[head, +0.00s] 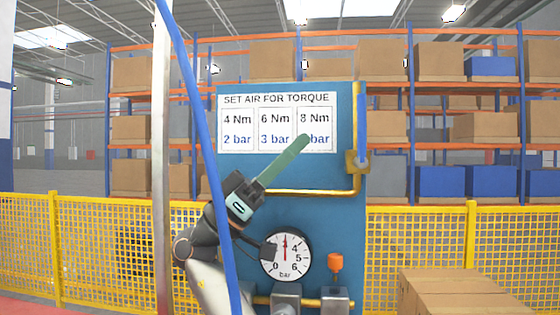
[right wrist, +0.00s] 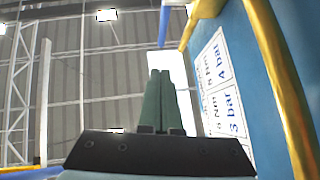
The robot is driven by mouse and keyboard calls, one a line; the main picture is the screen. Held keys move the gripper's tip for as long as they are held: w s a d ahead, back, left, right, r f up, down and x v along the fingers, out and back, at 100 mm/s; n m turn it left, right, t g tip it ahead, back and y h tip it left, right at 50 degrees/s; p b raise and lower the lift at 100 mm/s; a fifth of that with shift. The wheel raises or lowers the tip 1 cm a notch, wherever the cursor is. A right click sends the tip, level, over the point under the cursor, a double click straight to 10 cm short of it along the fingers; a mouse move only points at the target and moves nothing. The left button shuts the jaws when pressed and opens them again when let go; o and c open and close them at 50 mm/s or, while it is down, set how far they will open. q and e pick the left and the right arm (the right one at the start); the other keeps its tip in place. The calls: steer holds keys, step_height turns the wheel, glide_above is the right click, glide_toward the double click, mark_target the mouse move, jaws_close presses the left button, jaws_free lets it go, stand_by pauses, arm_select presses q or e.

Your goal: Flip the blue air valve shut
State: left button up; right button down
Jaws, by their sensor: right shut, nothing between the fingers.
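The blue air valve lever (head: 362,125) stands upright at the right edge of the blue panel (head: 230,175), above a brass valve body (head: 356,162) and in line with the brass pipe. My right gripper (head: 306,138) has its green fingers together and empty. They point up and right across the sign, and their tips are left of the lever, apart from it in the picture. The right wrist view shows the closed fingers (right wrist: 160,73) with the panel to their right. I cannot tell their depth gap to the panel. My left gripper is out of view.
A sign (head: 275,100) lists torque and pressure settings. A gauge (head: 285,255) has its red needle pointing straight up. An orange knob (head: 335,262) is below right. A blue hose (head: 207,150) and a pale post (head: 162,120) stand left. Cartons (head: 460,290) are lower right.

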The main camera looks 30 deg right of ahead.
mark_target(361, 130)
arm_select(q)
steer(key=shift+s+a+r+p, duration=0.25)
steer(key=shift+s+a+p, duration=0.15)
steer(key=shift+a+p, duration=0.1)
arm_select(e)
steer(key=s+d+r, duration=0.1)
steer(key=d, duration=0.1)
steer(key=s+d+r, duration=0.1)
steer(key=d, duration=0.1)
steer(key=s+d+r, duration=0.1)
steer(key=d, duration=0.1)
steer(key=shift+s, duration=0.2)
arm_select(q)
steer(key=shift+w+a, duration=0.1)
arm_select(e)
steer(key=shift+d, duration=0.1)
